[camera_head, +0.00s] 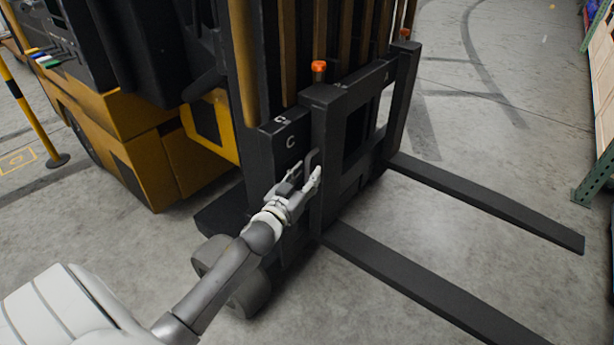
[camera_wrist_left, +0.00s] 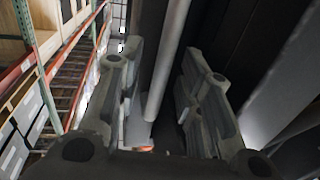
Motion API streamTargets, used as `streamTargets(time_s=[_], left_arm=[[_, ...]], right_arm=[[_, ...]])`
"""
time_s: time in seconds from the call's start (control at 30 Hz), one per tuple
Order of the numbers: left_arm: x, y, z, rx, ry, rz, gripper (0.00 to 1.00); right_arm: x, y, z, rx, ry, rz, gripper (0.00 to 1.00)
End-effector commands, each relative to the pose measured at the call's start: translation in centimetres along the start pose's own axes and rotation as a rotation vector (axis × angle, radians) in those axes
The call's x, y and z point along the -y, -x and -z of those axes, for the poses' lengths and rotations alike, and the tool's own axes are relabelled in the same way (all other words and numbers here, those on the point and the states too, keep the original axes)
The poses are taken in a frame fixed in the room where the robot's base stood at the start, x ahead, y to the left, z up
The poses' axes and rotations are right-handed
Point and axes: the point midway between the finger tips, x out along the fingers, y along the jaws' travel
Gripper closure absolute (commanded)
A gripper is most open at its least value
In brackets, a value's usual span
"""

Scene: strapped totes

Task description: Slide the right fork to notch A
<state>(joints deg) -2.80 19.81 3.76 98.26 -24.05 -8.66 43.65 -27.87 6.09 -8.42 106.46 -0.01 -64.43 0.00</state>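The forklift carriage (camera_head: 345,95) carries two black forks. The near fork (camera_head: 430,288), on the truck's right side, has an upright shank with an orange knob (camera_head: 318,66) on top. The far fork (camera_head: 490,205) has its own orange knob (camera_head: 405,34). A white letter C marks the carriage end beside the near shank; a small mark, apparently A, is farther along the bar. My left gripper (camera_head: 305,181) is at a handle (camera_head: 312,160) on the near shank. In the left wrist view its fingers (camera_wrist_left: 155,95) are apart, with a pale bar (camera_wrist_left: 168,60) between them. My right gripper is out of view.
The yellow forklift body (camera_head: 150,165) stands behind and left of the carriage. A yellow-black post (camera_head: 28,115) is at the far left. A green rack upright (camera_head: 595,175) stands at the right edge. The concrete floor around the forks is clear.

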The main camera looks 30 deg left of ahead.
Motion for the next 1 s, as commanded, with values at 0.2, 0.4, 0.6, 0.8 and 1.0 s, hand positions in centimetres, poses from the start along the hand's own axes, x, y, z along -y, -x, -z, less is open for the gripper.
streamTargets(time_s=[0.2, 0.4, 0.6, 0.8, 1.0], left_arm=[[0.01, -0.88, 0.02, 0.000, -0.001, 0.000, 0.66], [0.01, -0.87, 0.01, 0.000, -0.001, 0.000, 0.66], [0.01, -0.86, 0.00, 0.000, -0.001, 0.000, 0.89], [0.00, -0.85, 0.00, 0.000, -0.001, 0.000, 1.00], [-0.03, -0.91, -0.01, 0.000, -0.001, 0.000, 1.00]], right_arm=[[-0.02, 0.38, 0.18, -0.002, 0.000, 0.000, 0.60], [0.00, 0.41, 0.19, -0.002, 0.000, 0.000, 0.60], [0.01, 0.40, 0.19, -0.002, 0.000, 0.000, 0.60], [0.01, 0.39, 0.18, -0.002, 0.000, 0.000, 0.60], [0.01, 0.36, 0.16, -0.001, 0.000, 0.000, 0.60]])
